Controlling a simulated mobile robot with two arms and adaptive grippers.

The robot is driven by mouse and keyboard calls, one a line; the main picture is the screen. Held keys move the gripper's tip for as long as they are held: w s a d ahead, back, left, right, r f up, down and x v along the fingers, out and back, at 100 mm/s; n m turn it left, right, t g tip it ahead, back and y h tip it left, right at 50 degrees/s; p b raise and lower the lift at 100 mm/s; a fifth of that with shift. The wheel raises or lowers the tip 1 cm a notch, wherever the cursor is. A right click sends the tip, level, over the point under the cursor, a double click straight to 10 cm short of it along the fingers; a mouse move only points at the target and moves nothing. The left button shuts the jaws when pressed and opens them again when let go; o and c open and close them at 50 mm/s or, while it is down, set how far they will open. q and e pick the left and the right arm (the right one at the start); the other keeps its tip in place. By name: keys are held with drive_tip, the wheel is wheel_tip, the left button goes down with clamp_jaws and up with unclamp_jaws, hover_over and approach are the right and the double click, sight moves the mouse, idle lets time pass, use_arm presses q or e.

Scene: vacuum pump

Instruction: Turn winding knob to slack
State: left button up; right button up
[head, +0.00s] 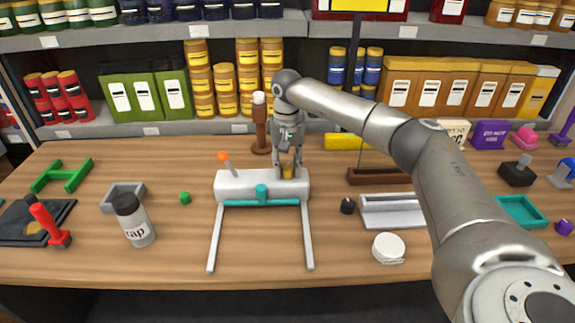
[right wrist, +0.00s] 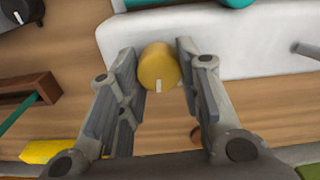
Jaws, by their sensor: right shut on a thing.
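The winding knob is a yellow round knob (right wrist: 158,66) with a white mark at the lower edge of its face in the right wrist view. It sits on the white body (head: 235,184) of a device with two grey legs, a teal bar and an orange-tipped lever. In the head view only a little of the knob (head: 288,172) shows below my fingers. My right gripper (head: 290,165) reaches down from above onto the right end of the body. Its fingers stand on either side of the knob and are shut on it. My left gripper is not in view.
A brown post (head: 260,125) with a white top stands just behind. A black knob (head: 347,205), a grey tray (head: 388,212) and a white round lid (head: 388,248) lie to the right.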

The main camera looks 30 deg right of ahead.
sight(287, 166)
drive_tip(key=shift+w+r+n, duration=0.1)
drive_tip(key=shift+n, duration=0.6)
drive_tip(key=o, duration=1)
wheel_tip(287, 166, up, 12)
idle(0.6)
